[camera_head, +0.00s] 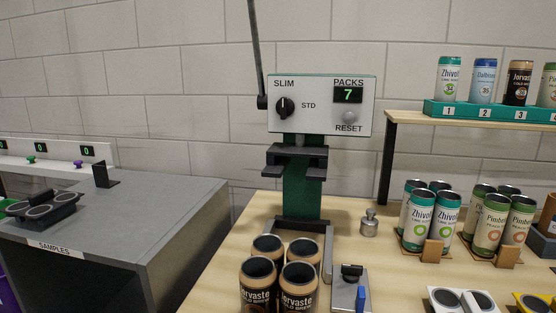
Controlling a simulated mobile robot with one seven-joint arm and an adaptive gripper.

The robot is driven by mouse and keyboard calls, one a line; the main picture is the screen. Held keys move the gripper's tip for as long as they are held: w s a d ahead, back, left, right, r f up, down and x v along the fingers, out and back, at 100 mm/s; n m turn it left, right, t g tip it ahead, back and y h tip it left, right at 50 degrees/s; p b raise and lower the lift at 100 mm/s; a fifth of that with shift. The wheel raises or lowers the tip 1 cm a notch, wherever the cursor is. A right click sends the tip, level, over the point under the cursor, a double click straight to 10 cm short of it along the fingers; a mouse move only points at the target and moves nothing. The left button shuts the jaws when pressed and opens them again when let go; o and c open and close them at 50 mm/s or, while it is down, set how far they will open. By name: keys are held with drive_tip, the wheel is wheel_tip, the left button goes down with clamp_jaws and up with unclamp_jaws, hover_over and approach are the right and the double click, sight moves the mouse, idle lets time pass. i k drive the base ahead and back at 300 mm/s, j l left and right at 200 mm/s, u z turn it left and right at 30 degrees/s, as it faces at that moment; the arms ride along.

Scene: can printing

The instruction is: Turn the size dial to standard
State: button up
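The size dial (285,107) is a round black knob on the white front panel (362,115) of the press (300,190). Its raised grip stands about upright, in line with the SLIM label (284,84) above it. The STD label (308,105) is to the right of the knob. The panel also has a PACKS display (348,95) reading 7 and a grey RESET button (349,117). My gripper is not in view, and nothing touches the dial.
A long lever (255,50) rises at the panel's left. Several brown cans (280,285) stand on the wooden table (225,270) in front of the press. Green cans (430,215) stand in holders at right. A shelf (430,121) with sample cans is above. A grey bench (140,215) is at left.

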sight(284, 107)
drive_tip(key=k+l+z, duration=0.15)
drive_tip(key=z, duration=0.35)
drive_tip(key=l+z, duration=0.35)
drive_tip(key=z, duration=0.15)
drive_tip(key=k+l, duration=0.05)
